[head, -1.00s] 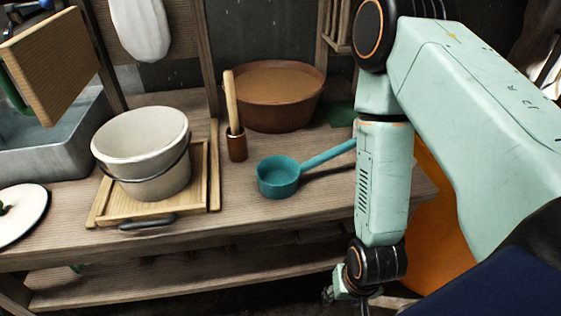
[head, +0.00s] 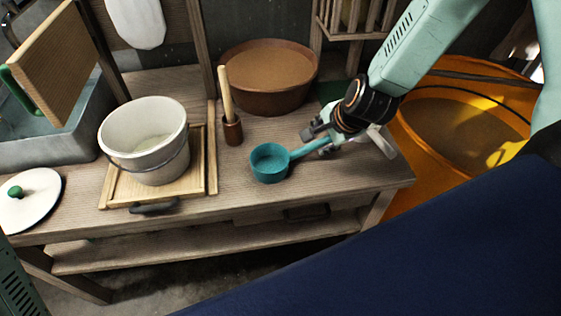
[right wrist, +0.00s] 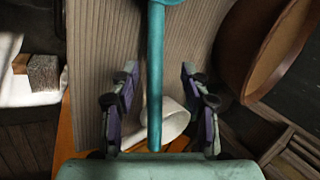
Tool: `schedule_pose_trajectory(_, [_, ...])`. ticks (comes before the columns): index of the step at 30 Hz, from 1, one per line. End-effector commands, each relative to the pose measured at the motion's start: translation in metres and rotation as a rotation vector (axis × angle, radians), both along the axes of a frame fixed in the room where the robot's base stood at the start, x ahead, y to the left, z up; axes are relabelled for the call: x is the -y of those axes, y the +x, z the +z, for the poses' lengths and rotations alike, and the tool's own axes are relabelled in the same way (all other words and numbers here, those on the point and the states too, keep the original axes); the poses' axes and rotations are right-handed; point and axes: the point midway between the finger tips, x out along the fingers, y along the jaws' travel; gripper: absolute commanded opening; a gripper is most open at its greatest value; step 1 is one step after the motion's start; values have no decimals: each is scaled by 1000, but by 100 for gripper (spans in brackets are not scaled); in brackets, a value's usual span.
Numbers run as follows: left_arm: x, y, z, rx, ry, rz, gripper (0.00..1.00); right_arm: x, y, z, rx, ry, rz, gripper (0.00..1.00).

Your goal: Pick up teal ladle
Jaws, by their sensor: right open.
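The teal ladle (head: 270,163) rests on the wooden table, its cup towards the middle and its handle pointing right, up to my right gripper (head: 326,142). In the right wrist view the ladle handle (right wrist: 156,75) runs between the two spread fingers of my right gripper (right wrist: 160,105), with a gap on each side. The right gripper is open and holds nothing. The far end of the handle is hidden by the gripper in the head view. My left gripper is not in view.
A wooden pestle in a small brown cup (head: 232,130) and a brown basin (head: 268,95) stand behind the ladle. A white bucket (head: 145,125) on a wooden board is at left. An orange barrel (head: 440,170) stands right of the table. The table front near the ladle is clear.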

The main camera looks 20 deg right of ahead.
Motion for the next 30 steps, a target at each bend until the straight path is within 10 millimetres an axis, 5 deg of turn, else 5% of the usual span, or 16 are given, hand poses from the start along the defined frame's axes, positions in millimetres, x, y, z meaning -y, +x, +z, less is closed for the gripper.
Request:
schedule_pose_trajectory(12, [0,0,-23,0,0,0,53,2,20,-47,-1,-3,4,47])
schedule_pose_trajectory(23, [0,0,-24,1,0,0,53,2,26,-53,0,-1,2,47])
schedule_pose_trajectory(30, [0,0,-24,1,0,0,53,2,25,-53,0,-1,2,27])
